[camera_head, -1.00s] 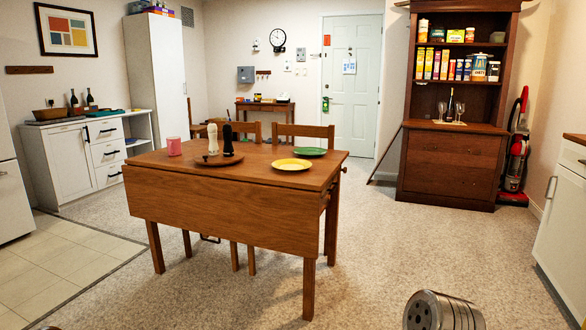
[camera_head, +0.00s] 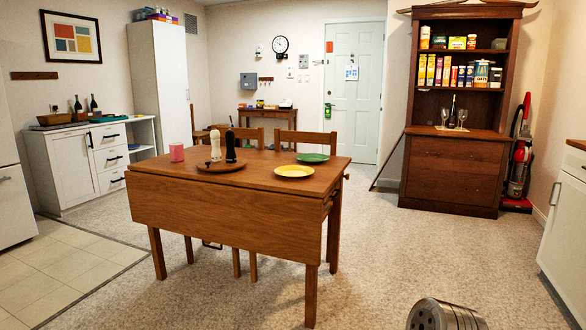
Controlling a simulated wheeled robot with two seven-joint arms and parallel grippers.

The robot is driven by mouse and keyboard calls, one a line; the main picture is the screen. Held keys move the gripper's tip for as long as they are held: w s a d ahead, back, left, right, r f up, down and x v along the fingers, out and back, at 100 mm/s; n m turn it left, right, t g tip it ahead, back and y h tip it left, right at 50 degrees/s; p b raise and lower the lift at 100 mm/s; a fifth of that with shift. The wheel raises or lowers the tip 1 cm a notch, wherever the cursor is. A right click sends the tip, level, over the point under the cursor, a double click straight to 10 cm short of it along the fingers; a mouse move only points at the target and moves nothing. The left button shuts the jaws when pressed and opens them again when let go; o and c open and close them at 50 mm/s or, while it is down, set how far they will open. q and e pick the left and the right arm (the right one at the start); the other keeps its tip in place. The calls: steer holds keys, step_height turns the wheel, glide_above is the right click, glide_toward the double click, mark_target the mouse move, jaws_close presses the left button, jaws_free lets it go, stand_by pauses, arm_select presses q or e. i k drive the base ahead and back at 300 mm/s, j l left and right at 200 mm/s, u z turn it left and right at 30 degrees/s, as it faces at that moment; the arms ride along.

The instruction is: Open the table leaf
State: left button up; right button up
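The wooden table (camera_head: 262,177) stands in the middle of the room. Its near leaf (camera_head: 225,217) hangs straight down along the front side. On the top are a yellow plate (camera_head: 294,171), a green plate (camera_head: 313,158), a pink cup (camera_head: 177,153) and a round wooden tray (camera_head: 205,168) with a white and a black mill. A grey cylindrical part of my own body shows at the bottom edge, right of centre. Neither gripper is in view, and nothing of mine touches the table or the leaf.
Two wooden chairs (camera_head: 300,139) stand behind the table. A hutch (camera_head: 455,170) with food boxes and a red vacuum cleaner (camera_head: 520,165) stand at the back right. White cabinets line both sides. The carpet (camera_head: 400,255) in front and to the right is clear.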

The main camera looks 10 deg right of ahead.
mark_target(284, 226)
steer(key=i+j+z, duration=0.45)
steer(key=i, duration=0.55)
steer(key=i+j+z, duration=0.4)
steer(key=i+j, duration=0.5)
steer(key=j, duration=0.1)
